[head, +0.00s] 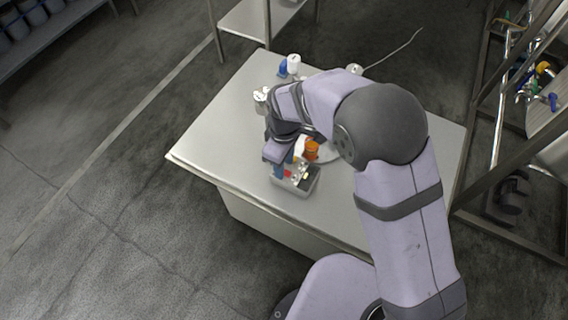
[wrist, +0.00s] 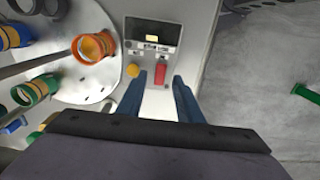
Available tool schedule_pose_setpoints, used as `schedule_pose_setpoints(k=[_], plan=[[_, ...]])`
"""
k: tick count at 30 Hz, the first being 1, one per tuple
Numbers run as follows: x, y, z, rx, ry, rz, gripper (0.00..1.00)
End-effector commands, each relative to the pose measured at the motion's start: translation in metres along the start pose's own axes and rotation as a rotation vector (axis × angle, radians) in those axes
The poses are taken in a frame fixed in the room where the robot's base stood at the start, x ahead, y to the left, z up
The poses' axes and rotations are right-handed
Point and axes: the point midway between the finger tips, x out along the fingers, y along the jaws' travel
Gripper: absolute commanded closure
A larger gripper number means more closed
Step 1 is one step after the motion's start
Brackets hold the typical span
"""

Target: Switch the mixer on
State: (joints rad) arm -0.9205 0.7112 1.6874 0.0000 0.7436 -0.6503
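A grey control box (wrist: 152,45) with a dark panel on top lies just ahead of my gripper in the wrist view. On it are a red rocker-like switch (wrist: 160,75), a round yellow-orange knob (wrist: 132,70) and a small lit display (wrist: 152,37). My gripper (wrist: 161,82) has two blue fingers standing apart, with nothing held between them. The red switch shows in the gap between the fingertips; whether they touch it cannot be told. In the head view the box (head: 307,187) is on the table, partly hidden under my gripper.
White and blue bottles stand at the back of the table (head: 225,125). Its front left is clear. A metal frame (head: 500,150) stands at right.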

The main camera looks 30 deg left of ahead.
Motion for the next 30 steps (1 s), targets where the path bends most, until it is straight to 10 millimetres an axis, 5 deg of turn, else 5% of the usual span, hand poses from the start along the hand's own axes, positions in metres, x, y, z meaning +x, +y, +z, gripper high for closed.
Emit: schedule_pose_setpoints(k=[14, 19, 30], plan=[[0.0145, 0.0, 0.0, 0.0, 0.0, 0.0, 0.67], [0.0143, 0.0, -0.0001, 0.0, 0.0, 0.0, 1.0], [0.012, -0.0002, -0.0046, -0.002, -0.07, -0.001, 1.0]])
